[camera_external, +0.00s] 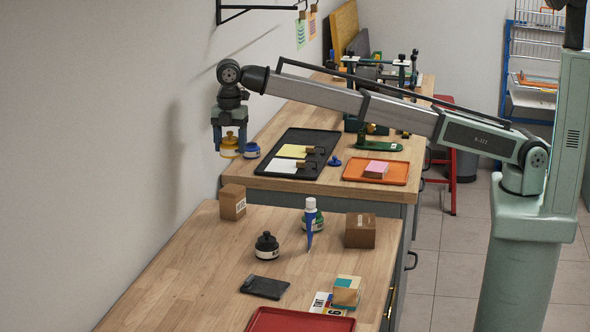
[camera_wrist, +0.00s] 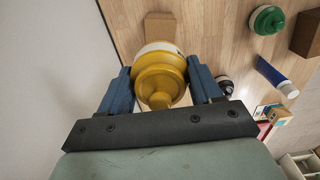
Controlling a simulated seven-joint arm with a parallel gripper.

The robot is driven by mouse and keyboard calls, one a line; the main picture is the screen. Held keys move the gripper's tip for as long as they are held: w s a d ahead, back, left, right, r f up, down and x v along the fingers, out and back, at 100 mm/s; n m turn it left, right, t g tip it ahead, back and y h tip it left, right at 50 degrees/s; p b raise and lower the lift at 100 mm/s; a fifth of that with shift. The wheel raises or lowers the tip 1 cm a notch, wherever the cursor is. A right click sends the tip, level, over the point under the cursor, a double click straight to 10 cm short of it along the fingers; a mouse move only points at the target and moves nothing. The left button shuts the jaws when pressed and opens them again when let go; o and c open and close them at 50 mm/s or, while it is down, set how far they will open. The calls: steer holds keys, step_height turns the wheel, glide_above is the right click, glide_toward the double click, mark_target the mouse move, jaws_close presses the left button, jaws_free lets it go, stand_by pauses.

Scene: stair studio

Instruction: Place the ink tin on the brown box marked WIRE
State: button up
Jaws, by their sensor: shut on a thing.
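My gripper (camera_external: 229,150) points down and is shut on the yellow ink tin (camera_external: 229,147), holding it in the air near the wall. In the wrist view the tin (camera_wrist: 160,80), stepped and with a white band, sits between the blue fingers of my gripper (camera_wrist: 160,88). A small brown box (camera_external: 232,203) with a white label stands at the back left of the near bench; in the wrist view a brown box (camera_wrist: 158,27) shows partly behind the tin. A larger brown box (camera_external: 360,232) stands at the right of the bench. The lettering on both is too small to read.
The near bench (camera_external: 170,270) also holds a black jar (camera_external: 267,247), a green jar (camera_external: 318,222), a blue-white tube (camera_external: 310,215) and a red tray (camera_external: 300,320). The far bench has a black tray (camera_external: 270,167), an orange tray (camera_external: 398,177) and a blue-lidded jar (camera_external: 252,150).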

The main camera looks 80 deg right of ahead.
mark_target(234, 188)
steer(key=shift+f, duration=5)
steer(key=shift+f, duration=0.1)
steer(key=o, duration=1.3)
steer(key=shift+o, duration=0.2)
step_height(234, 188, up, 12)
steer(key=shift+r, duration=0.1)
